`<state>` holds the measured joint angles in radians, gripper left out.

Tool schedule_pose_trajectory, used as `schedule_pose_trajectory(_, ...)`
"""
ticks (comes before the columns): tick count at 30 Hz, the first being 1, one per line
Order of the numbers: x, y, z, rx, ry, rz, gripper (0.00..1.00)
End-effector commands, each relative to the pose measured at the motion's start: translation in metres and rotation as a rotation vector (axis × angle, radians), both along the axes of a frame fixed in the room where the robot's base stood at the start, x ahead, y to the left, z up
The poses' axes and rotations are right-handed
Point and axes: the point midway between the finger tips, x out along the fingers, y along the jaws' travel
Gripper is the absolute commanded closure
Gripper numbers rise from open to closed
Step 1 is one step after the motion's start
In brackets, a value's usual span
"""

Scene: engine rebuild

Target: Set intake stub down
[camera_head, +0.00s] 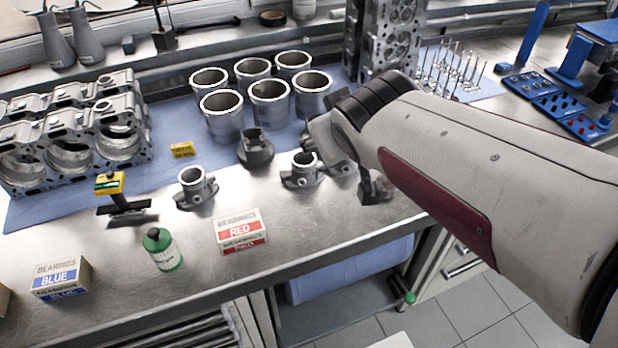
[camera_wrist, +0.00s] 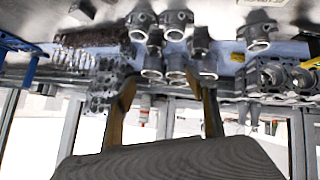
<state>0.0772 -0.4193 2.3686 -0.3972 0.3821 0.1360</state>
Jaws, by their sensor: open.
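Several grey metal intake stubs, short round necks on flanged bases, stand on the bench. One stub (camera_head: 195,188) is at the left in the head view; it also shows at the right in the wrist view (camera_wrist: 258,32). A second stub (camera_head: 302,171) stands near my wrist, also in the wrist view (camera_wrist: 177,22). A third stub (camera_wrist: 140,25) stands close beside it, partly hidden by my arm in the head view.
Several cylinder liners (camera_head: 269,102) stand behind the stubs. The engine block (camera_head: 75,140) is at the left. A red bearings box (camera_head: 240,232), green bottle (camera_head: 162,250) and blue bearings box (camera_head: 61,278) stand near the front edge. Bare metal lies between the left stub and red box.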

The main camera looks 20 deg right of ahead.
Motion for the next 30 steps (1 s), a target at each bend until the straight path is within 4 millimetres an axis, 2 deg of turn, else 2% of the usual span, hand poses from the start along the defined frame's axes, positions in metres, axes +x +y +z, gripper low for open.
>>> schedule_pose_trajectory(1, -0.016, 0.004, -0.003, 0.02, 0.021, -0.013, 0.44)
schedule_pose_trajectory(9, -0.099, 0.032, -0.029, 0.148, 0.173, -0.048, 0.44)
schedule_pose_trajectory(15, -0.148, 0.057, -0.045, 0.232, 0.27, -0.034, 0.44)
schedule_pose_trajectory(21, -0.169, 0.068, -0.053, 0.27, 0.314, -0.021, 0.44)
schedule_pose_trajectory(30, -0.17, 0.069, -0.053, 0.272, 0.317, -0.02, 0.44)
